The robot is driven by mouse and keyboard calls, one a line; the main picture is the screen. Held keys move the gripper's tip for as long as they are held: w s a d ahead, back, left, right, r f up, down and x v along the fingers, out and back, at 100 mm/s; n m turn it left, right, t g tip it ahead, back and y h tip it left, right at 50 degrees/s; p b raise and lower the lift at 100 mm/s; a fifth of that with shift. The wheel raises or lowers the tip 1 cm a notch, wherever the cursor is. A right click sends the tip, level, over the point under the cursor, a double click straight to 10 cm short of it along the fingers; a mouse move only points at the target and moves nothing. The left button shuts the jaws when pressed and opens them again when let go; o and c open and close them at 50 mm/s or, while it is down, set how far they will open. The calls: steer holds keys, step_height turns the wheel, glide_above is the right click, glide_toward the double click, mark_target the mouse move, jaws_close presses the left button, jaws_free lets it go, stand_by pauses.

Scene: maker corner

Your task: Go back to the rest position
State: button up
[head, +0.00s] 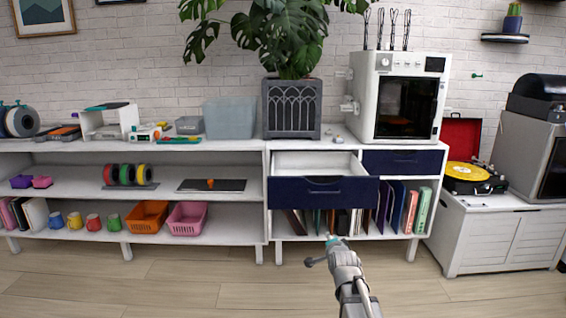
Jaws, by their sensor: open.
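My gripper (321,251) is at the end of my arm, low in front of the shelf unit in the head view. It is small in the picture, and nothing shows held in it. It is apart from the open navy drawer (322,191), which is pulled out above and beyond it. The part of the drawer's inside that shows looks pale and empty. A second navy drawer (402,162), to the right of it, is shut.
Bare wooden floor (180,285) lies in front of the white shelves (85,181). A 3D printer (398,97) and a potted plant (291,108) stand on top. A white cabinet (510,240) with a record player (470,178) stands at the right. Bins and mugs fill the lower left shelf.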

steer(key=s+f+n+g+p, duration=0.1)
steer(key=s+f+n+g, duration=0.3)
steer(key=s, duration=0.6)
steer(key=s+f+n+g+p, duration=0.1)
steer(key=s+f+n+g, duration=0.1)
steer(key=s+n+g, duration=0.5)
steer(key=s+f+n+g+p, duration=0.1)
steer(key=s+f+n+g, duration=0.2)
steer(key=s, duration=0.9)
step_height(320, 180, up, 36)
steer(key=d+m+p, duration=0.1)
steer(key=p, duration=3.6)
steer(key=shift+w+r, duration=0.25)
steer(key=shift+w, duration=0.05)
